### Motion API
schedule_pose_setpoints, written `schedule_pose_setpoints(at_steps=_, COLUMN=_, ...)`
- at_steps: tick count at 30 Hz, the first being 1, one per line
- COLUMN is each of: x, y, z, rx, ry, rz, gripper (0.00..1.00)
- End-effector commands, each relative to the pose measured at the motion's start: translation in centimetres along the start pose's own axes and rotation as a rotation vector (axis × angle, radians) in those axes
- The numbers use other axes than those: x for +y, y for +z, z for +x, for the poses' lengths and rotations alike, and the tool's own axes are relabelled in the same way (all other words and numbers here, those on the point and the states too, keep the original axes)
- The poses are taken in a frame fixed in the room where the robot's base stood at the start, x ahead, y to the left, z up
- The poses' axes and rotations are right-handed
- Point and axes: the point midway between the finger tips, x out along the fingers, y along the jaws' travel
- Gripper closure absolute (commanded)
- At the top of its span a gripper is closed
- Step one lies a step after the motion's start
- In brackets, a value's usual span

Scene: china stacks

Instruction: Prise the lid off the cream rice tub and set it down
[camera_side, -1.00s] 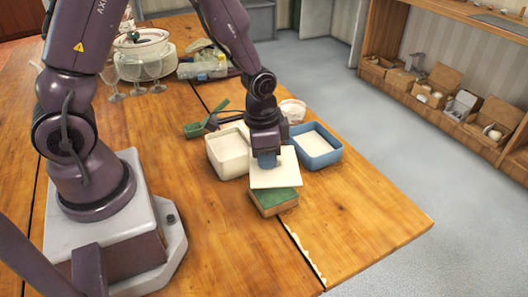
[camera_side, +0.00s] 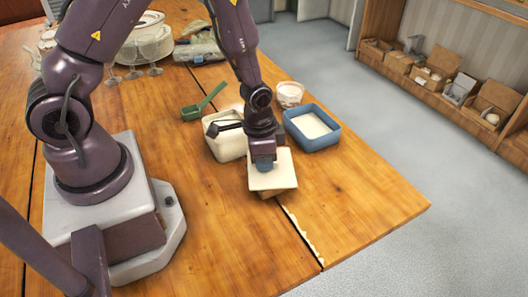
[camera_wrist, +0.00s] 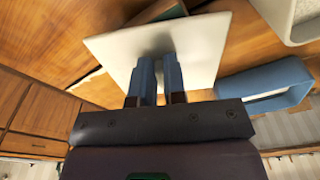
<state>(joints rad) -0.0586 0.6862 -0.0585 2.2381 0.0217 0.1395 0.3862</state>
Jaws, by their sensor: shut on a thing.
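The cream rice tub (camera_side: 226,146) stands open on the table, to the left of my gripper in the side view. Its square cream lid (camera_side: 272,172) is off the tub. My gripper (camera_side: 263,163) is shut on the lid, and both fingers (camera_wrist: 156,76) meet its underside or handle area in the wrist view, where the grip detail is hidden. In the wrist view the lid (camera_wrist: 120,50) fills the middle. In the side view the lid lies over a small block with a green top, now almost covered; whether it touches the block I cannot tell.
A blue tub (camera_side: 311,128) with white contents stands to the right. A white cup (camera_side: 289,94) is behind it and a green scoop (camera_side: 203,104) lies at the back left. Glasses (camera_side: 151,58) and dishes are farther back. The front table is clear.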

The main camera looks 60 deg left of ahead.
Motion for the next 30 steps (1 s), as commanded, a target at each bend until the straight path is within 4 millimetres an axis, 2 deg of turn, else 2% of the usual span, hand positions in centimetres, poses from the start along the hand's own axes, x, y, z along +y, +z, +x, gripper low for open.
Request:
schedule_pose_setpoints(at_steps=10, x=0.0, y=0.0, z=0.2, rx=0.0, ry=0.0, rz=0.0, gripper=1.0)
schedule_pose_setpoints(at_steps=11, x=0.0, y=0.0, z=0.2, rx=0.0, ry=0.0, rz=0.0, gripper=0.84)
schedule_pose_setpoints(at_steps=12, x=0.0, y=0.0, z=0.2, rx=0.0, ry=0.0, rz=0.0, gripper=0.74)
schedule_pose_setpoints(at_steps=14, x=0.0, y=0.0, z=0.2, rx=0.0, ry=0.0, rz=0.0, gripper=0.61)
schedule_pose_setpoints(at_steps=15, x=0.0, y=0.0, z=0.2, rx=0.0, ry=0.0, rz=0.0, gripper=0.58)
schedule_pose_setpoints(at_steps=24, x=0.0, y=0.0, z=0.0, rx=0.001, ry=-0.001, rz=-0.001, gripper=0.58)
schedule_pose_setpoints(at_steps=30, x=-0.1, y=-0.1, z=-2.4, rx=0.006, ry=-0.003, rz=-0.002, gripper=0.58)
